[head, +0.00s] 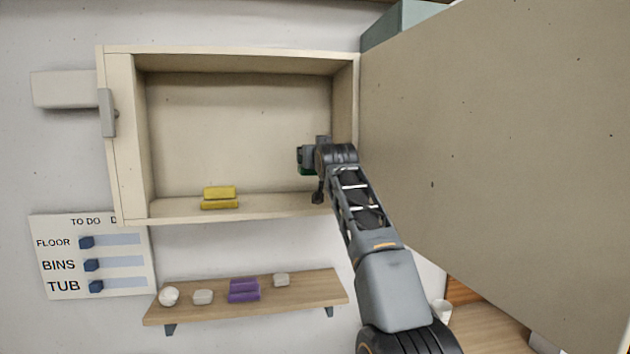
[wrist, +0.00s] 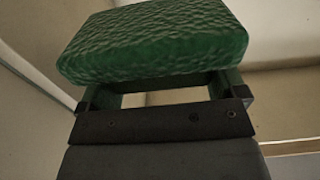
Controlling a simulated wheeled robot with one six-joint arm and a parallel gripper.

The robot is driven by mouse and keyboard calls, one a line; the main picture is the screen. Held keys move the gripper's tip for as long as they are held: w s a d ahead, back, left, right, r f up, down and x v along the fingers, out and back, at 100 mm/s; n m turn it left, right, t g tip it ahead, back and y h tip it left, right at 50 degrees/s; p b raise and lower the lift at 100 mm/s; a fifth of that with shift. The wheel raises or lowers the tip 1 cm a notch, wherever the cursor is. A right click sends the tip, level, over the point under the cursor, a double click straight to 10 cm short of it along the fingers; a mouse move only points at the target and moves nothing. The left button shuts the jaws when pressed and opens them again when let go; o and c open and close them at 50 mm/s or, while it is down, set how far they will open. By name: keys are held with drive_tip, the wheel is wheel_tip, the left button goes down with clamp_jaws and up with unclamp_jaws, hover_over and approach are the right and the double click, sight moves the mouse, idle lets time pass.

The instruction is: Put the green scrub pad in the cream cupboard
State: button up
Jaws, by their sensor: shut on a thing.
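The cream cupboard (head: 127,135) is on the wall and its front is open, with a large door panel (head: 500,130) swung out to the right. My gripper (head: 304,160) reaches into the right part of the cupboard, above its floor. In the wrist view my gripper (wrist: 165,95) is shut on the green scrub pad (wrist: 155,42), which has a bumpy surface. In the head view only a sliver of green (head: 306,171) shows, as my gripper and wrist hide the rest.
A yellow block-like item (head: 220,197) sits on the cupboard floor left of my gripper. The floor between them is clear. Below, a wooden shelf (head: 200,311) holds purple (head: 243,290) and pale items. A to-do board (head: 120,277) hangs at left.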

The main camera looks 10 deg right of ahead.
drive_tip(key=w+f, duration=0.1)
drive_tip(key=f, duration=0.1)
drive_tip(key=w+d+f, duration=0.1)
drive_tip(key=w+f, duration=0.1)
drive_tip(key=f, duration=0.1)
drive_tip(key=w+d+f+b, duration=0.1)
drive_tip(key=w+f, duration=0.1)
drive_tip(key=f, duration=0.1)
drive_tip(key=shift+w+d, duration=0.15)
drive_tip(key=shift+d, duration=0.1)
drive_tip(key=shift+s+a+f, duration=0.1)
drive_tip(key=shift+s+f, duration=0.1)
drive_tip(key=shift+f, duration=0.25)
drive_tip(key=shift+w+f, duration=0.1)
drive_tip(key=shift+f, duration=0.1)
drive_tip(key=shift+f, duration=0.2)
drive_tip(key=o, duration=0.6)
drive_tip(key=shift+r, duration=0.1)
drive_tip(key=shift+o, duration=0.2)
